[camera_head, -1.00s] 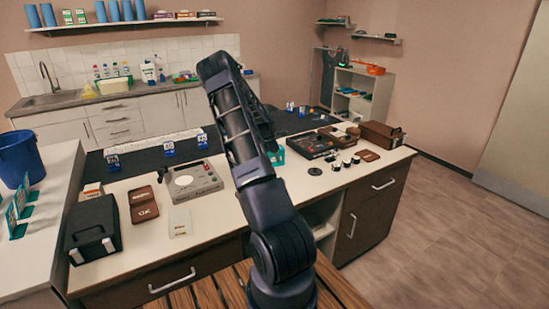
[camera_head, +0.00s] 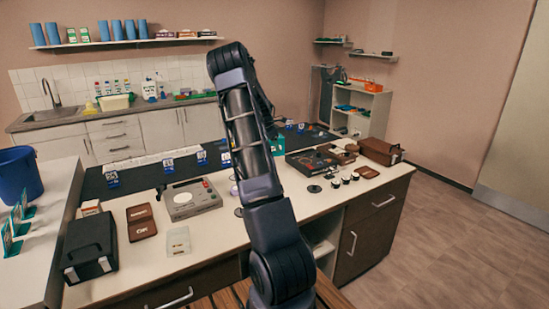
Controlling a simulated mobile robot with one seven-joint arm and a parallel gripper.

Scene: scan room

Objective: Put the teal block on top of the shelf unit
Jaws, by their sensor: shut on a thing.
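The teal block (camera_head: 278,144) shows just right of my arm, partly hidden behind it, over the far part of the island counter. My gripper (camera_head: 272,131) is at the end of the arm's far side, mostly hidden by my own links. Its fingers are not clearly seen, but it is shut on the teal block. The shelf unit (camera_head: 384,113) is a pale open unit against the back wall at right, well beyond the block.
The island counter (camera_head: 216,223) holds a grey device (camera_head: 193,199), a black case (camera_head: 90,250), a brown box (camera_head: 380,151) and several small items. Open floor (camera_head: 430,240) lies right of the counter. Wall shelves (camera_head: 376,56) hang above the shelf unit.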

